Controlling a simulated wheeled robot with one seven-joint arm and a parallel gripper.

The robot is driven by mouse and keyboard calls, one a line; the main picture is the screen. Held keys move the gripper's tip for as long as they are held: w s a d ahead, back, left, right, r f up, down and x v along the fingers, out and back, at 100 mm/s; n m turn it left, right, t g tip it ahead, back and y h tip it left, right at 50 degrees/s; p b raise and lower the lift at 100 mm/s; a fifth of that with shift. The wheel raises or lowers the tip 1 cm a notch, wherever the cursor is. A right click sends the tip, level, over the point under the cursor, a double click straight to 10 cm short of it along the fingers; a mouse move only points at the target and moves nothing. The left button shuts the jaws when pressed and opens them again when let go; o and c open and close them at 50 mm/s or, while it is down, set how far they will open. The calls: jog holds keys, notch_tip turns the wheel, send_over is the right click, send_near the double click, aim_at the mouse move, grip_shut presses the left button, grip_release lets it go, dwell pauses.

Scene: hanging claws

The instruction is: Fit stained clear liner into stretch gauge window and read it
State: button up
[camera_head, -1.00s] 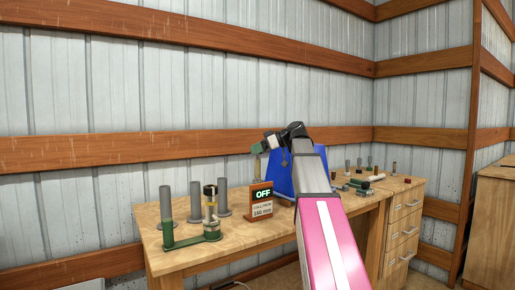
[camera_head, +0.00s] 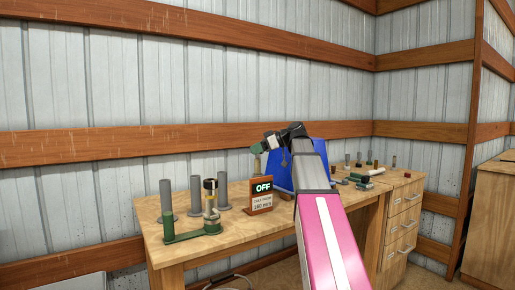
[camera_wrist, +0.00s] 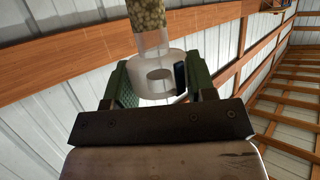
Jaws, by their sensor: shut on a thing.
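My gripper (camera_wrist: 160,90) is shut on a clear liner (camera_wrist: 152,42). Its pale, translucent ring with a central hole sits between the green finger pads, and its tube has a speckled olive-brown stained part. In the head view, my gripper (camera_head: 256,148) is raised above the bench, with a small olive-brown part of the liner (camera_head: 257,164) below it.
A display (camera_head: 262,187) reading OFF stands on the wooden bench (camera_head: 235,235). Grey posts (camera_head: 195,192) stand behind the gauge. A blue panel (camera_head: 280,172) is partly hidden behind my arm. Several small parts lie at the bench's right end. A drawer unit (camera_head: 402,235) is at the right.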

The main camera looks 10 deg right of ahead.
aim_at(258, 168)
jog(key=shift+f, duration=4.25)
jog(key=o, duration=1.4)
jog(key=shift+o, duration=0.2)
